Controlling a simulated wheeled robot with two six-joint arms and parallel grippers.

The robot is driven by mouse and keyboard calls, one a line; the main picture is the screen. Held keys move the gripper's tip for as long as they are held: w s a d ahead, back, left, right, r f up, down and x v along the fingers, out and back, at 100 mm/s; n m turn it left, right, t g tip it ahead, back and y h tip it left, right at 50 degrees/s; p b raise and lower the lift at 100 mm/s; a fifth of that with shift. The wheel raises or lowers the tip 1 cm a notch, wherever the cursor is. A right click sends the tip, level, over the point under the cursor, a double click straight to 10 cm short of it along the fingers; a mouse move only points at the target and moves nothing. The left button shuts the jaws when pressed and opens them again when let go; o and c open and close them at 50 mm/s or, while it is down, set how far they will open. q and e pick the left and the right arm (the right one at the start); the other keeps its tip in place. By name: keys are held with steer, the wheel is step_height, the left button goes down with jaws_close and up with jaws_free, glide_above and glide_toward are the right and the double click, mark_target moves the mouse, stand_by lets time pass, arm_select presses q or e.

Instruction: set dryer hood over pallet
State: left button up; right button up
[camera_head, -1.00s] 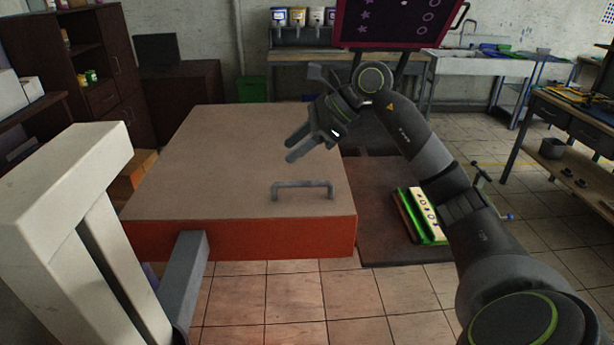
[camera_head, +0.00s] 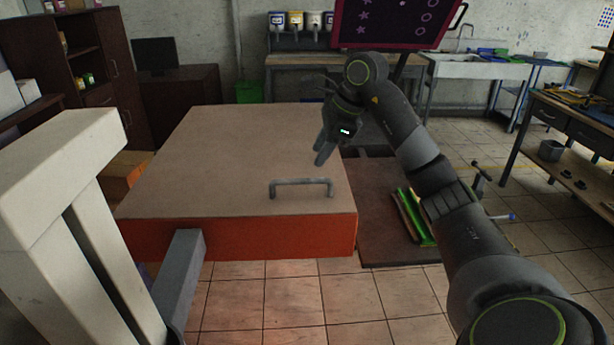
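The dryer hood (camera_head: 225,165) appears to be the large flat box with a tan top and orange-red sides. A grey bar handle (camera_head: 302,183) stands near the front right of its top. My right gripper (camera_head: 322,158) hangs above the hood's right part, behind and above the handle, apart from it. It is empty, its fingers point down, and they look open, though seen nearly edge-on. I cannot make out a pallet for certain. A dark reddish-brown board (camera_head: 390,253) lies right of the hood, partly covered by it and my arm. My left gripper is not in view.
A white post (camera_head: 55,190) with a grey bar (camera_head: 182,275) stands at the front left by the hood. A green-edged item (camera_head: 412,215) lies on the board behind my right arm. A workbench (camera_head: 570,120) is at the right. Tiled floor is free in front.

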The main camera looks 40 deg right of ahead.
mark_target(307, 180)
steer(key=p+x, duration=0.1)
steer(key=x, duration=0.7)
steer(key=shift+p, duration=0.4)
steer(key=shift+c, duration=0.2)
jaws_close()
